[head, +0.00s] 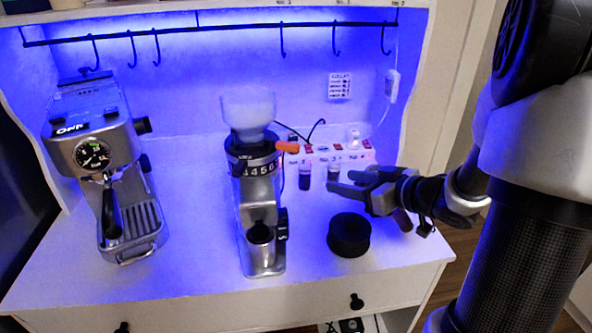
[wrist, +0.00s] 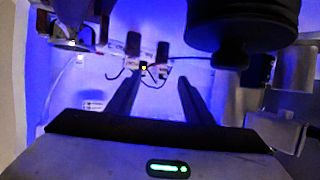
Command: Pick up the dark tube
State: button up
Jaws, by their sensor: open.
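Two small tubes stand side by side in front of the white power strip at the back. The left one, a dark tube (head: 305,180), has a pale top. The right tube (head: 334,172) has a pale upper part, and my gripper's fingers are close to it. My gripper (head: 344,183) is open, its fingers pointing left toward the tubes, with nothing seen between them. In the wrist view, my fingers (wrist: 158,82) are spread apart. Two dark upright shapes, likely the tubes, show beyond the fingertips; I cannot tell which is which.
A grinder (head: 257,190) stands left of the tubes, with an espresso machine (head: 95,150) farther left. A black round object (head: 349,236) sits on the counter below my gripper in the picture. The power strip (head: 350,154) runs behind the tubes. Hooks hang from a rail above.

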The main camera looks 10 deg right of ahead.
aim_at(309, 175)
jog(key=b+x, duration=0.2)
jog(key=x, duration=0.9)
jog(key=shift+w+a+f, duration=0.1)
jog(key=b+x, duration=0.1)
jog(key=x, duration=0.4)
jog(key=shift+a+b, duration=0.2)
jog(key=shift+b, duration=0.2)
jog(key=c, duration=1.1)
jog(key=shift+c, duration=0.2)
